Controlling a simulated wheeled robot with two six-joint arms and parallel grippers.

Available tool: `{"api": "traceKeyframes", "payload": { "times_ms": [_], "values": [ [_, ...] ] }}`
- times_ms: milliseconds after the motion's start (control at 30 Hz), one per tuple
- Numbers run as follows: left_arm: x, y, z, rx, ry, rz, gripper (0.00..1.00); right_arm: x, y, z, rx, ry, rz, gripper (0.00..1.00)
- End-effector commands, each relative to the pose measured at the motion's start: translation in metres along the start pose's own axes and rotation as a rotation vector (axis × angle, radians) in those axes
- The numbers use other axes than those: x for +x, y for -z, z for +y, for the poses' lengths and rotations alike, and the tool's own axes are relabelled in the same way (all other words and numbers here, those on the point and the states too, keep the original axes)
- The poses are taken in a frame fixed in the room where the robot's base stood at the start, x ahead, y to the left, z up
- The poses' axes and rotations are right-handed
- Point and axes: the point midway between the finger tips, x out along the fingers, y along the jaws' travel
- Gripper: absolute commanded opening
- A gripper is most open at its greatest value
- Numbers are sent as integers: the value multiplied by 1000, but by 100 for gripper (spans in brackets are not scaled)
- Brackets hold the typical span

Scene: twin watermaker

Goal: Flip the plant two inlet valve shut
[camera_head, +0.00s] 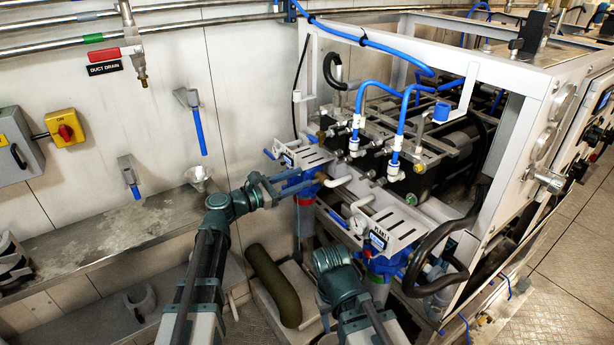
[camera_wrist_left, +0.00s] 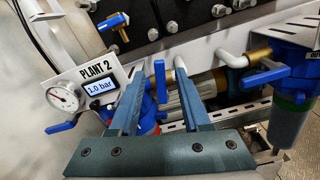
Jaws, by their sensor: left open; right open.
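The PLANT 2 panel (camera_wrist_left: 98,78) has a gauge and a display reading 1.0 bar. A blue valve handle (camera_wrist_left: 160,80) stands upright behind it, between the two fingers of my left gripper (camera_wrist_left: 160,72). The fingers are open, one on each side of the handle; I cannot tell whether either touches it. In the head view my left gripper (camera_head: 306,180) reaches in at the blue-topped filter housing, and its fingers partly hide the valve. My right arm's wrist (camera_head: 338,275) is low at the bottom centre; its fingers are mostly hidden.
Another blue handle (camera_wrist_left: 62,127) sits below the gauge, and one (camera_wrist_left: 266,75) is on the filter at right. The PLANT 1 panel (camera_head: 378,238) is in front of my left gripper's right side.

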Motion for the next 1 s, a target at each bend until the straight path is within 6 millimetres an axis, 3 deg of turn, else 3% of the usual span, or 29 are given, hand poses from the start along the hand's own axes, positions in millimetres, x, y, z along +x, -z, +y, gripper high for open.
{"api": "traceKeyframes", "payload": {
  "times_ms": [233,633,900,1000],
  "values": [
    [27,0,0,0,1,0,48,0,0,0,0,0,0,50],
    [32,0,0,0,0,0,48,0,0,0,0,0,0,50],
    [32,0,0,0,0,0,0,0,0,0,0,0,0,50],
    [32,0,0,0,0,0,0,0,0,0,0,0,0,50]
  ]
}}
